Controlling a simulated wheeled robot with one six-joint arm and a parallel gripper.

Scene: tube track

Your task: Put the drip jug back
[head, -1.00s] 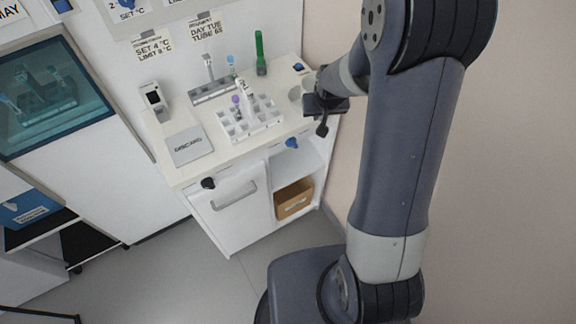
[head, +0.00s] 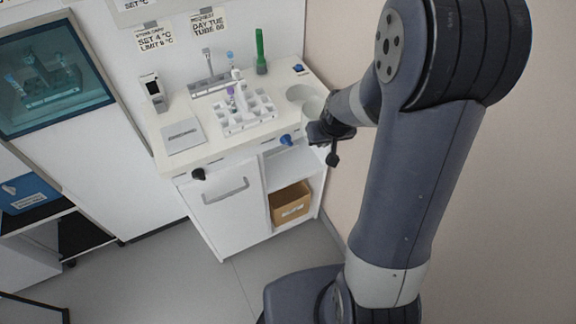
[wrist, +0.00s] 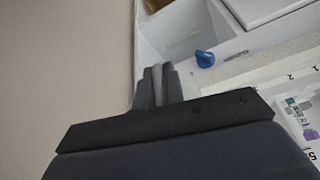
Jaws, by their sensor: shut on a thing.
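My gripper (head: 322,132) is at the right front corner of the white counter, in front of its edge. In the wrist view its grey fingers (wrist: 157,85) are close together with a narrow pale strip between them. This looks like part of the drip jug; the rest of what I hold is hidden. In the head view a pale rounded shape (head: 313,106) shows just behind the gripper and may be the jug's body. A pale round ring or recess (head: 299,92) lies beside it on the counter top.
The white tube rack (head: 246,114) stands mid-counter, with a green tube (head: 261,52) behind it. A blue knob (head: 286,140) sticks out of the counter front, left of my gripper; it also shows in the wrist view (wrist: 205,59). An open shelf below holds a cardboard box (head: 291,204).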

